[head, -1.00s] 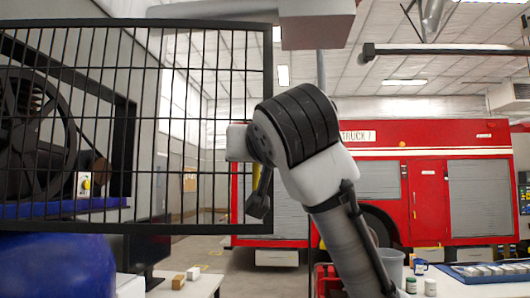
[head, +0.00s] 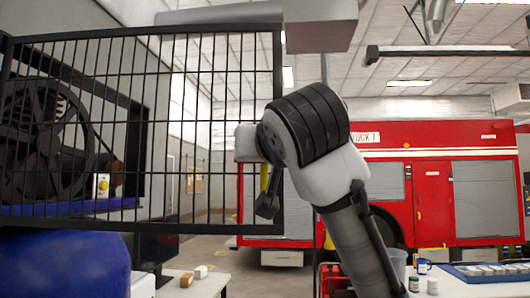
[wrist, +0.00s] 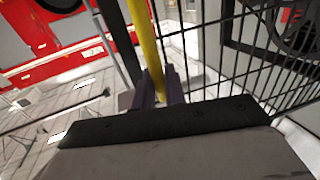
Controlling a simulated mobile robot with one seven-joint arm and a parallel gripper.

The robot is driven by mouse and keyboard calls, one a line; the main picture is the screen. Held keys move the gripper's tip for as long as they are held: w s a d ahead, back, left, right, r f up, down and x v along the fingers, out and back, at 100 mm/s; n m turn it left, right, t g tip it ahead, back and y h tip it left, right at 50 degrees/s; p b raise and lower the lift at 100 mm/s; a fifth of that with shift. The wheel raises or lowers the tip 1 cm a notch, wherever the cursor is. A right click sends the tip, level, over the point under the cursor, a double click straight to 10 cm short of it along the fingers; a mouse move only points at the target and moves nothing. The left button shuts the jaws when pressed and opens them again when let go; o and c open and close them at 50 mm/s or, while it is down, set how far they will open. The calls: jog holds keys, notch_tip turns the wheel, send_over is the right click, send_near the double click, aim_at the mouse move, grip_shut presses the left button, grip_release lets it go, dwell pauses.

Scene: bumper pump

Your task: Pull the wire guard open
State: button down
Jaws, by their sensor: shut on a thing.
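The wire guard (head: 279,110) is a black-framed wire mesh panel that fills the left half of the head view. It stands upright in front of a large dark wheel (head: 45,130). A yellow bar (wrist: 147,35) runs alongside the guard's edge in the wrist view, and a bit of yellow shows at the guard's right edge in the head view. My gripper (wrist: 155,90) is shut on this yellow bar, with a dark finger on each side of it. In the head view the arm reaches up to the guard's right edge, and the fingers are mostly hidden there.
A blue rounded body (head: 75,265) is at the lower left, below the guard. A white table (head: 205,287) with small blocks stands at the bottom. A red fire truck (head: 430,200) is behind at the right. A grey box (head: 320,25) hangs above my arm.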

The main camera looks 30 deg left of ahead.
jog(key=c, duration=1.5)
grip_release()
jog(key=shift+c, duration=0.2)
jog(key=shift+s, duration=0.1)
jog(key=b+v, duration=0.4)
jog(key=v, duration=0.9)
jog(key=shift+s+d+b, duration=0.25)
jog(key=shift+d+b, duration=0.05)
jog(key=shift+b, duration=0.05)
